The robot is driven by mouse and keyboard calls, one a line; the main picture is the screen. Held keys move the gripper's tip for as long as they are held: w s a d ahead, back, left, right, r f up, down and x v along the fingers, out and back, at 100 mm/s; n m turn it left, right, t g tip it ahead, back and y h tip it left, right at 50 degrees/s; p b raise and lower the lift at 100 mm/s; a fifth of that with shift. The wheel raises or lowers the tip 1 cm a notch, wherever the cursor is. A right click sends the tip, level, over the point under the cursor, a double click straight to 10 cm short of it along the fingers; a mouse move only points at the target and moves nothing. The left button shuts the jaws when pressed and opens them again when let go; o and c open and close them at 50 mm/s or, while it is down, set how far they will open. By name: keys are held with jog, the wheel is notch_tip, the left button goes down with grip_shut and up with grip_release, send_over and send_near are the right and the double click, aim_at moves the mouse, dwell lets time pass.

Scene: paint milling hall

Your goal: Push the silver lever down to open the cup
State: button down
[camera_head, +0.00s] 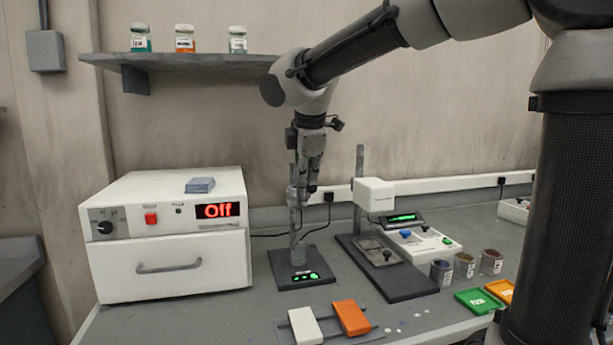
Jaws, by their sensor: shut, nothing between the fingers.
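A stand with a grey post (297,245) on a dark base (285,266) stands on the bench, right of the white oven. My gripper (305,187) points down at the upper part of this stand, with its fingers shut and nothing held. A small grey metallic part, which may be the cup (296,196), shows at the post beside the fingertips. The silver lever cannot be made out; my gripper covers part of this area. I cannot tell whether the fingers touch the stand.
The white oven (170,225) stands left, its display reading "Off". A white-headed instrument (374,193) on a dark base stands right. White (305,325) and orange (351,317) blocks lie in front. Several jars and trays are at the right. A shelf (180,62) is above.

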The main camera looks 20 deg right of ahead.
jog(key=f, duration=0.3)
jog(key=shift+s+f, duration=0.3)
jog(key=shift+f, duration=0.1)
jog(key=shift+r, duration=0.15)
jog(key=shift+r, duration=0.65)
